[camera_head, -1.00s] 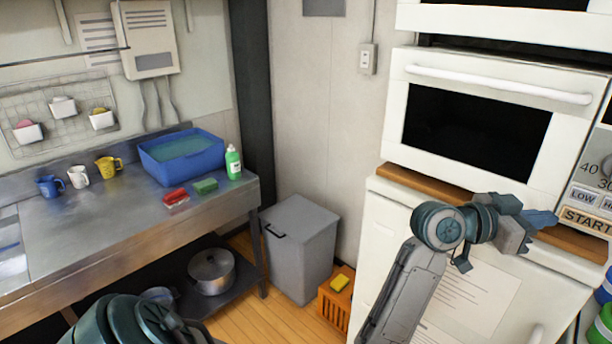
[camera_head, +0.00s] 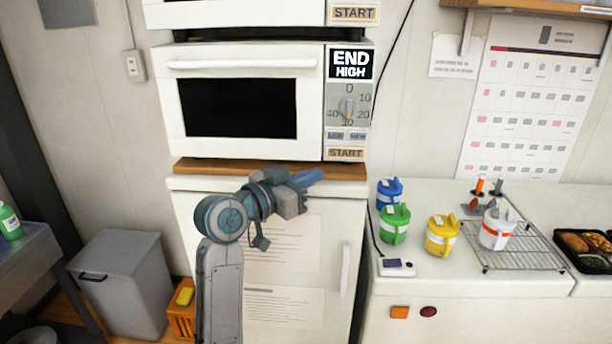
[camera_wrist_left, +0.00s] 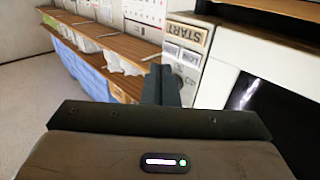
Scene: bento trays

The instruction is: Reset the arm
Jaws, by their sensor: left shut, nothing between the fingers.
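My left gripper (camera_head: 306,179) is in the middle of the head view, in front of the wooden board under the lower microwave. Its blue fingers are shut with nothing between them and point right. In the left wrist view the closed fingers (camera_wrist_left: 161,85) point away toward the microwave's START panel (camera_wrist_left: 187,34). My left arm (camera_head: 221,275) rises from the bottom of the head view and bends at the wrist. My right gripper is not in view.
The lower microwave (camera_head: 245,62) is closed and reads END HIGH. A bento tray (camera_head: 588,245) lies far right. A grey bin (camera_head: 122,285) stands left.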

